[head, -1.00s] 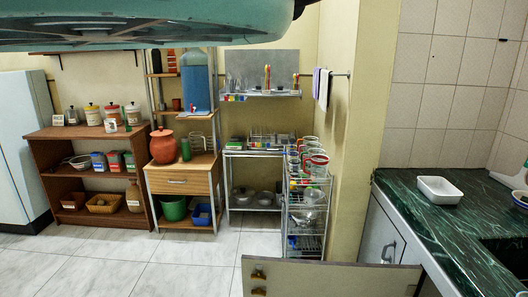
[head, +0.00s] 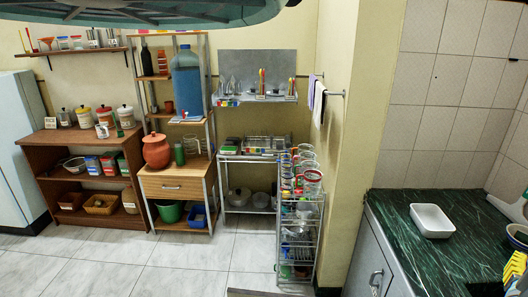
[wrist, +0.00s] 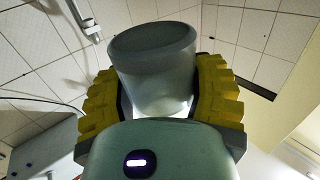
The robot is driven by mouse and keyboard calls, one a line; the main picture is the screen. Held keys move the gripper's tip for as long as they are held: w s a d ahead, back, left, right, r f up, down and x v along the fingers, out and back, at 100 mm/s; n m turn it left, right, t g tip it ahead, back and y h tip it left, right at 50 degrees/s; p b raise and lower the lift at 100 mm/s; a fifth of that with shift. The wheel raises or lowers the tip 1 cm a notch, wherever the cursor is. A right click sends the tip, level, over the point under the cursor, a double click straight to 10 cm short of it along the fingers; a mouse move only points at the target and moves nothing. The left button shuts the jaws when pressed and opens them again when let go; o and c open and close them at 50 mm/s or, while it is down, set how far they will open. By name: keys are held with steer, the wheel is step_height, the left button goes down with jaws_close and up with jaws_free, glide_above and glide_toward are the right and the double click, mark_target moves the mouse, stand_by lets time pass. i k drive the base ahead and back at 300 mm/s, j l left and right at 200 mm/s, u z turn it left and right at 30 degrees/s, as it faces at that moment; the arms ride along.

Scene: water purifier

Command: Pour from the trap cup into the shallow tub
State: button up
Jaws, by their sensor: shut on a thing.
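The shallow tub is a white rectangular tub (head: 432,221) standing upright on the dark green counter at the right of the head view. The trap cup (wrist: 155,85) is a grey, translucent round cup between the yellow fingers of my gripper (wrist: 160,98) in the wrist view. My gripper is shut on it. In the head view only part of the yellow fingers (head: 514,268) shows at the lower right edge, to the right of and nearer than the tub. The inside of the cup is hidden, so I cannot tell what it holds.
The green marble counter (head: 400,210) is clear around the tub. A tiled wall is behind. A wire rack (head: 300,235) with several cups and a wooden shelf (head: 85,165) stand across the room.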

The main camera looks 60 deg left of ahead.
mark_target(430, 219)
steer(key=i+j, duration=0.5)
steer(key=i, duration=0.15)
steer(key=i+j, duration=0.55)
steer(key=i, duration=0.15)
steer(key=u, duration=0.05)
